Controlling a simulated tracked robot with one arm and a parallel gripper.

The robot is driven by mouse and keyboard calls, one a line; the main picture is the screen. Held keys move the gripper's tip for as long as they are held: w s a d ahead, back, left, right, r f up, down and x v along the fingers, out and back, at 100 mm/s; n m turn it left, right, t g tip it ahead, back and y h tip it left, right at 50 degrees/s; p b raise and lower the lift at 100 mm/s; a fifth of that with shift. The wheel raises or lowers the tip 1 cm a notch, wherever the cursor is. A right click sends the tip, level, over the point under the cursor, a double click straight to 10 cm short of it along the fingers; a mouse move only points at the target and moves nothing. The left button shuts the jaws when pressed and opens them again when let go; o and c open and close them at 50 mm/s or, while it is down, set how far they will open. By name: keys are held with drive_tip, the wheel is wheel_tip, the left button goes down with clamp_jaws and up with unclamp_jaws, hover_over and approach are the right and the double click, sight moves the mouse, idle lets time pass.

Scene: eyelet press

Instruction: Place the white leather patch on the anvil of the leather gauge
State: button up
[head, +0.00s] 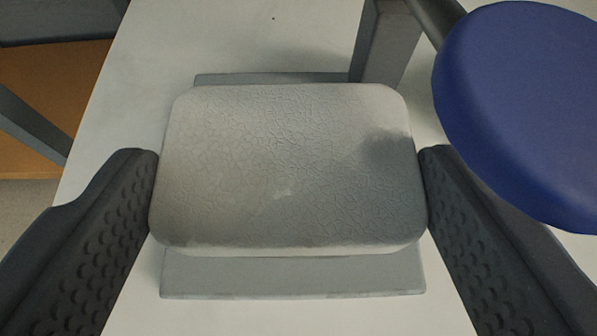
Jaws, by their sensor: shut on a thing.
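The white leather patch (285,180) fills the middle of the head view, its grained top facing up and lying roughly flat. My gripper (290,165) is shut on it, with one dark finger against its left edge and one against its right edge. Under the patch is the grey base of the leather gauge (293,276), which shows in front of the patch and as a strip behind it. The patch hides the anvil. I cannot tell whether the patch touches what is below it.
The gauge's grey upright (383,45) rises just behind the patch. A large blue disc (525,115) overhangs at the upper right, close to my right finger. The pale tabletop (265,35) is clear behind. A grey and orange structure (45,90) stands beyond the table's left edge.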

wheel_tip(320, 180, down, 4)
drive_tip(key=shift+w+r+b, duration=0.15)
drive_tip(key=shift+r+b, duration=0.05)
drive_tip(key=shift+b, duration=0.55)
drive_tip(key=o, duration=0.9)
drive_tip(key=shift+o, duration=0.2)
drive_tip(key=shift+s+r, duration=0.3)
drive_tip(key=shift+s, duration=0.05)
drive_tip(key=p+v, duration=0.3)
drive_tip(key=v, duration=0.8)
drive_tip(key=shift+s+d, duration=0.1)
drive_tip(key=shift+s, duration=0.05)
